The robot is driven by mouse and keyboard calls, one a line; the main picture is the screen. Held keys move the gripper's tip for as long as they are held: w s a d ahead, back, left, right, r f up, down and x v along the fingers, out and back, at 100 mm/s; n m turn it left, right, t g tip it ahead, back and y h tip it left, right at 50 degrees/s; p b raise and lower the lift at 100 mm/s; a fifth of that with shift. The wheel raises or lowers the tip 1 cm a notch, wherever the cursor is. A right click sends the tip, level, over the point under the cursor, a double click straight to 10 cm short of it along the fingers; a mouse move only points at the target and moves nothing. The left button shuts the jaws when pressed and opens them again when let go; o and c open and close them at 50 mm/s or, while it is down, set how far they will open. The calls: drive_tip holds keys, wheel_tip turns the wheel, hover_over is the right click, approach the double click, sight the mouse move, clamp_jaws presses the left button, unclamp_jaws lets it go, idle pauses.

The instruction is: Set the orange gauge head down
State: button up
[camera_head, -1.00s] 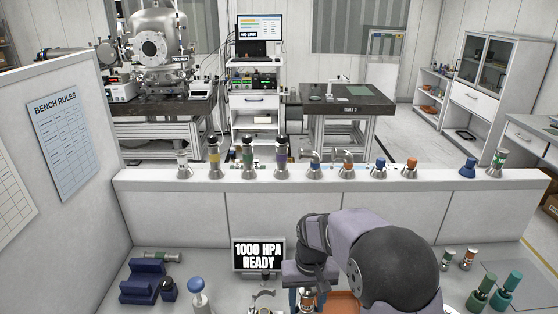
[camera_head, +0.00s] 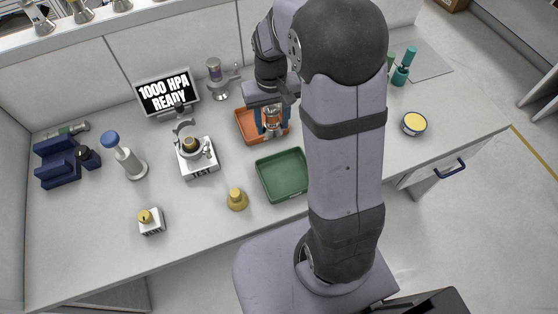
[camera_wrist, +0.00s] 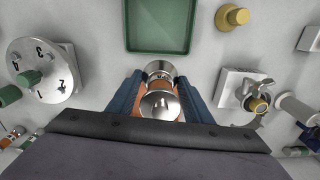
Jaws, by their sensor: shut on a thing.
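My gripper (camera_head: 271,128) is shut on the orange gauge head (camera_head: 271,118), over the orange tray (camera_head: 243,124) in the head view. The gauge head looks upright, with a metal body and an orange band. In the wrist view, its metal end (camera_wrist: 160,105) shows between the two blue fingers of my gripper (camera_wrist: 162,92). The fingers and arm hide part of the orange tray, and I cannot tell whether the gauge head touches its floor.
A green tray (camera_head: 283,175) lies just in front of the orange one. The TEST station (camera_head: 200,170) stands to the left, with a yellow knob-shaped piece (camera_head: 237,200) before it. A screen (camera_head: 167,92) reading "1000 HPA READY" stands behind. The front left bench has bare room.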

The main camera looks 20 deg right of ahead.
drive_tip(key=s+d+b, duration=0.1)
drive_tip(key=s+b, duration=0.1)
drive_tip(key=s, duration=0.2)
drive_tip(key=n+p, duration=0.1)
drive_tip(key=n, duration=0.2)
hover_over(286, 176)
drive_tip(key=shift+f, duration=0.95)
drive_tip(key=shift+f, duration=5)
drive_tip(key=shift+f, duration=0.1)
drive_tip(key=o, duration=0.8)
drive_tip(key=shift+f, duration=0.1)
drive_tip(key=shift+c, duration=0.2)
drive_tip(key=o, duration=0.4)
drive_tip(key=shift+o, duration=0.2)
